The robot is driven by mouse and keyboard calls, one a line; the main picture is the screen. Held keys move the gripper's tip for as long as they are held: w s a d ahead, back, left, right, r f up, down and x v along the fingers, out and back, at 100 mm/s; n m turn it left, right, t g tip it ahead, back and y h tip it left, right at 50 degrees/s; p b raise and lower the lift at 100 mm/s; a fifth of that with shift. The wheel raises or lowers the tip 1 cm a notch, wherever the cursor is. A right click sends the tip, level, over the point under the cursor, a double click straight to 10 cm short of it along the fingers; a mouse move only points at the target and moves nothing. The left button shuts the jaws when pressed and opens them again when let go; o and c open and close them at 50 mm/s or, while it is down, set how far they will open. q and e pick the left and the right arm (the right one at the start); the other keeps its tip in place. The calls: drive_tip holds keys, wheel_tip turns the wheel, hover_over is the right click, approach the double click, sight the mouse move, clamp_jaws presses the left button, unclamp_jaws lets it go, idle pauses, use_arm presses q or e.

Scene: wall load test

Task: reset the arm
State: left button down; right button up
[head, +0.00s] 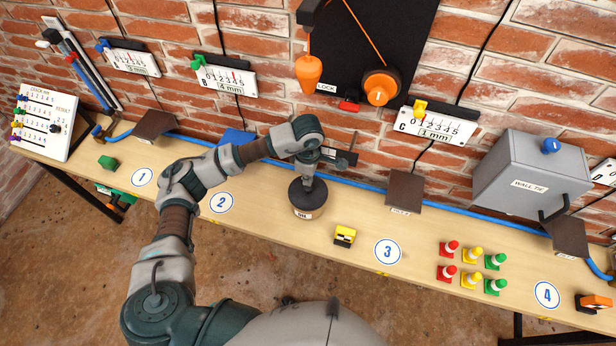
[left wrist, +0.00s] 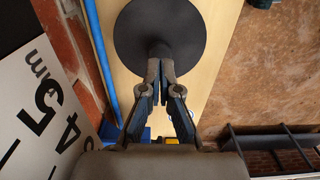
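My left arm reaches in from the lower left, over the bench. My left gripper (head: 309,180) points down at a round weight-like object with a black top (head: 307,197) and a pale labelled band, standing on the bench between discs 2 and 3. In the left wrist view the fingertips (left wrist: 160,60) are close together at the small knob in the middle of the dark round top (left wrist: 170,22). They look closed on this knob. The object appears upright. My right gripper is in neither view.
A yellow-black block (head: 345,236) lies right of the object. A grey box (head: 530,175), gauge C (head: 436,127) and a black panel with orange knob (head: 381,87) are on the brick wall.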

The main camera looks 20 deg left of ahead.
use_arm(q)
drive_tip(key=shift+f+b, duration=1)
drive_tip(key=shift+f, duration=0.2)
drive_tip(key=shift+r, duration=0.1)
drive_tip(key=shift+r+p, duration=1.55)
drive_tip(key=shift+r, duration=1.9)
